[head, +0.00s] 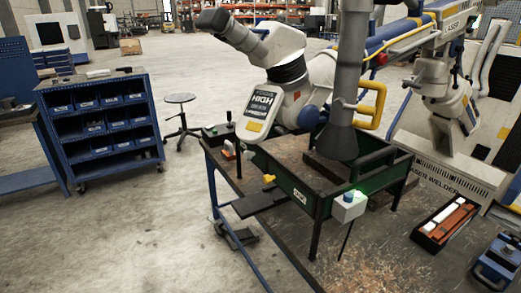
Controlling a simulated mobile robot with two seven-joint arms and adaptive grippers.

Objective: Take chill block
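No gripper of mine shows in the head view. I cannot tell for sure which thing is the chill block. A dark flat block (326,166) lies in the green tray-like frame (290,184), under the wide foot of a grey column that hides part of it. A black box (428,240) at the right of the bench holds a reddish-brown bar (449,222) and a white bar (446,210) side by side. The white microscope head (285,45) with dark eyepieces hangs over the bench's far left part.
The worn workbench (375,255) has bare room at the front, between the green frame and the black box. A blue tool (497,262) stands at the right edge. A yellow handle (376,103) juts out beside the column. A stool (180,112) and blue bin cart (102,125) stand behind left.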

